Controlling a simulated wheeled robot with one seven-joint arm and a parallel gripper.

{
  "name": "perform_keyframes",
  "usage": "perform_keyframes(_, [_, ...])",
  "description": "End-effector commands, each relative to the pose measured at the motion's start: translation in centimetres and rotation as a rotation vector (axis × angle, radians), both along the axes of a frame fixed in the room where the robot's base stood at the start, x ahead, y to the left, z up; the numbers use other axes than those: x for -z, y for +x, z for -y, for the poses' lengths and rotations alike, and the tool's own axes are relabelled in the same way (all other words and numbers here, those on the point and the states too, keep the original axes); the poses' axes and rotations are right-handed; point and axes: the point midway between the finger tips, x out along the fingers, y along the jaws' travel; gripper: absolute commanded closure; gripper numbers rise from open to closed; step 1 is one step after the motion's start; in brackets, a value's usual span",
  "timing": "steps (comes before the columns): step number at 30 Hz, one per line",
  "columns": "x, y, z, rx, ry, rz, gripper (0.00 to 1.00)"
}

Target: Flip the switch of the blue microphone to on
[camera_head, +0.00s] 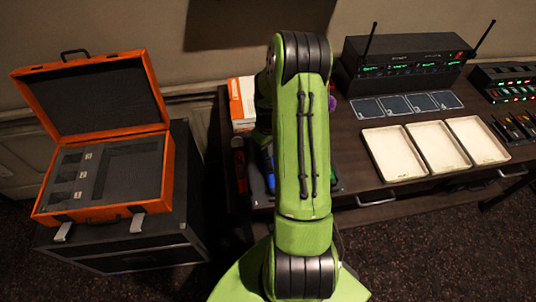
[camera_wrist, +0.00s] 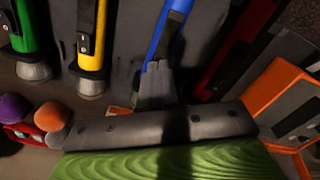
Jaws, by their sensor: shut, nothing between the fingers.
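The blue microphone (camera_wrist: 163,35) lies on a dark grey surface at the top centre of the wrist view, with a dark strip along its body. Its blue body also shows just left of my arm in the head view (camera_head: 267,168). My gripper (camera_wrist: 158,68) is shut with nothing held. Its fingertips are at the lower end of the visible blue body, over or against it; I cannot tell whether they touch. The fingers hide the microphone's lower part, and the switch position cannot be read. In the head view my arm hides the gripper.
A yellow microphone (camera_wrist: 91,40) and a green one (camera_wrist: 24,38) lie left of the blue one in the wrist view, a red one (camera_wrist: 232,50) to its right. An orange-and-white box (camera_head: 242,103) stands behind. White trays (camera_head: 393,152) lie right of my arm.

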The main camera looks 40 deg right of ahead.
Motion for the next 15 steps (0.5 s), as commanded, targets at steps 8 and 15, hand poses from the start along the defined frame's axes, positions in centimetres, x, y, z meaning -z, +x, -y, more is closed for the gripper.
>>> perform_keyframes(8, [0.08, 0.00, 0.00, 0.000, 0.000, 0.000, 1.00])
perform_keyframes(15, [0.47, 0.00, 0.00, 0.000, 0.000, 0.000, 1.00])
